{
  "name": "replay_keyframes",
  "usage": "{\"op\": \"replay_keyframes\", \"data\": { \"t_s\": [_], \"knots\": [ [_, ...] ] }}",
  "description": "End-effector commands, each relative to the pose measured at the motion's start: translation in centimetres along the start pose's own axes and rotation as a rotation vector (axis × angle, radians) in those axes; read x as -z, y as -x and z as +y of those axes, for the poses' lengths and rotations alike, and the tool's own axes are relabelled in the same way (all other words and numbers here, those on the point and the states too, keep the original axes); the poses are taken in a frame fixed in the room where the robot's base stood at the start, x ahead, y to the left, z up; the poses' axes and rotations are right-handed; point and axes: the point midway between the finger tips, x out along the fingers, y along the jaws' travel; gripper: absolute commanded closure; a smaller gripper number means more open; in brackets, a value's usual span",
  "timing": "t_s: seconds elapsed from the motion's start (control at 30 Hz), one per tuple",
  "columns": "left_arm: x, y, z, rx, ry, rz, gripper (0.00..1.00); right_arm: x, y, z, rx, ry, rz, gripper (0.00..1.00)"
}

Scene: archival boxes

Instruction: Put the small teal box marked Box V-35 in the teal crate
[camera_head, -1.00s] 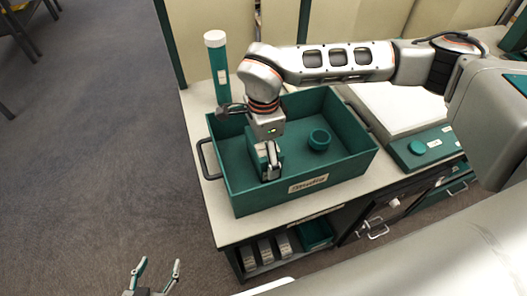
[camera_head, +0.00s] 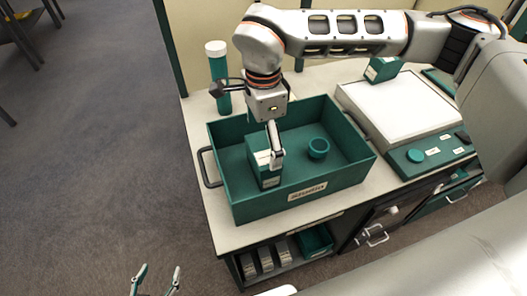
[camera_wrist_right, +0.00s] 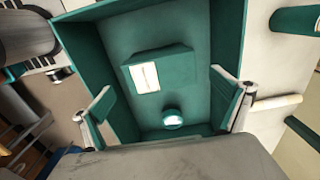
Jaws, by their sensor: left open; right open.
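A small teal box (camera_head: 268,176) stands inside the teal crate (camera_head: 312,196), near its left end; its marking is too small to read. It also shows in the right wrist view (camera_wrist_right: 175,62), with a pale label, lying on the crate floor. My right gripper (camera_head: 275,160) is open just above the box, partly in front of it; its spread fingers also show in the right wrist view (camera_wrist_right: 164,96), with nothing between the pads. My left gripper (camera_head: 156,275) is open and empty at the bottom left, over the floor.
A round teal piece (camera_head: 318,148) lies in the crate, right of the box. A teal tube with a white cap (camera_head: 218,75) stands behind the crate. Crate walls surround my right gripper's area.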

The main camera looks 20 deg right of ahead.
Motion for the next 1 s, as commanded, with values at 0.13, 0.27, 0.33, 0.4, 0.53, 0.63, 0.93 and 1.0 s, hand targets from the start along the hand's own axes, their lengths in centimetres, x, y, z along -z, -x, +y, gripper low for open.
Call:
{"op": "replay_keyframes", "data": {
  "t_s": [0.13, 0.27, 0.33, 0.4, 0.53, 0.63, 0.93, 1.0],
  "knots": [
    [0.0, 0.2, 0.1, -0.002, 0.002, -0.002, 0.44, 0.0, 2.3, -0.1, 0.003, -0.001, 0.000, 0.01],
    [0.0, 0.2, 0.1, -0.003, 0.004, -0.002, 0.44, 0.0, 3.2, 0.0, 0.000, -0.001, 0.000, 0.01],
    [0.0, 0.2, 0.2, -0.003, 0.004, -0.002, 0.44, 0.0, 3.5, 0.0, 0.000, -0.001, 0.000, 0.01],
    [0.0, 0.2, 0.2, -0.003, 0.004, -0.002, 0.44, 0.0, 3.5, 0.0, -0.001, -0.001, 0.000, 0.01],
    [0.0, 0.2, 0.2, -0.003, 0.004, -0.001, 0.44, 0.0, 3.5, 0.0, -0.001, 0.000, 0.000, 0.01],
    [0.1, 0.2, 0.1, -0.003, 0.004, 0.000, 0.44, 0.0, 3.5, 0.0, -0.001, 0.000, 0.000, 0.01],
    [1.1, 0.6, -0.1, 0.001, 0.002, 0.009, 0.44, 0.0, 4.7, 0.0, 0.010, 0.000, 0.000, 0.01],
    [2.5, 1.1, -0.5, 0.004, 0.000, 0.019, 0.44, 0.0, 6.5, -0.1, 0.023, 0.000, 0.000, 0.01]
  ]
}}
